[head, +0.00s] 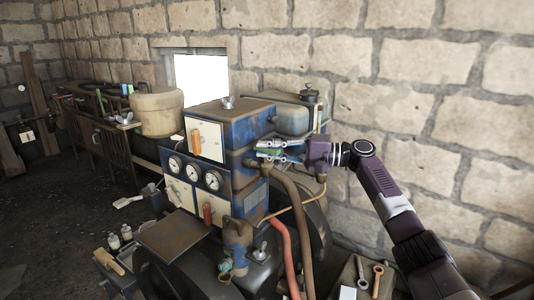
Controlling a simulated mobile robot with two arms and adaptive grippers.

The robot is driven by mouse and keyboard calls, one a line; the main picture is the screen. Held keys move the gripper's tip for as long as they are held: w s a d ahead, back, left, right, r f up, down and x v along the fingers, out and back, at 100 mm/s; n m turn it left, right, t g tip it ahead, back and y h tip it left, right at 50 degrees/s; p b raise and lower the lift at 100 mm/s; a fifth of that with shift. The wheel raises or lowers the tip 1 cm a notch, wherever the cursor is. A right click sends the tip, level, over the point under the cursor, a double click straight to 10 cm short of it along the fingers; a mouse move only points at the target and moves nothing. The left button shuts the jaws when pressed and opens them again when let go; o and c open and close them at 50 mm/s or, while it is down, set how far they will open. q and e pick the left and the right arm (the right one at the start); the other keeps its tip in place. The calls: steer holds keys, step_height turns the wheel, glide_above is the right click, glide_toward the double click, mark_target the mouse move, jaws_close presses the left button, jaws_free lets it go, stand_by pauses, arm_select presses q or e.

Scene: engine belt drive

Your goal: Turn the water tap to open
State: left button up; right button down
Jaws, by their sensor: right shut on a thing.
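My right gripper (272,149) reaches in from the right to the right side of the blue, rusty engine (240,116). Its silver fingers are shut on a small green part, which looks like the handle of the water tap (268,152). The fingers cover much of this part, so its turn angle cannot be told. A brown hose (296,200) runs down just below the gripper. My left gripper is not in view.
The engine front has several round gauges (194,173). A red hose (283,245) and a large dark wheel (318,230) are below my right arm. A grey tank (292,115) stands behind the gripper. Wrenches (377,280) lie at lower right, near the stone wall (440,120).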

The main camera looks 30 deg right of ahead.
steer(key=shift+f, duration=0.2)
steer(key=c, duration=2.3)
jaws_free()
steer(key=shift+o, duration=0.3)
steer(key=shift+r, duration=0.1)
steer(key=shift+s+d, duration=0.1)
steer(key=v, duration=1.1)
steer(key=shift+s+d, duration=0.2)
steer(key=shift+d, duration=0.05)
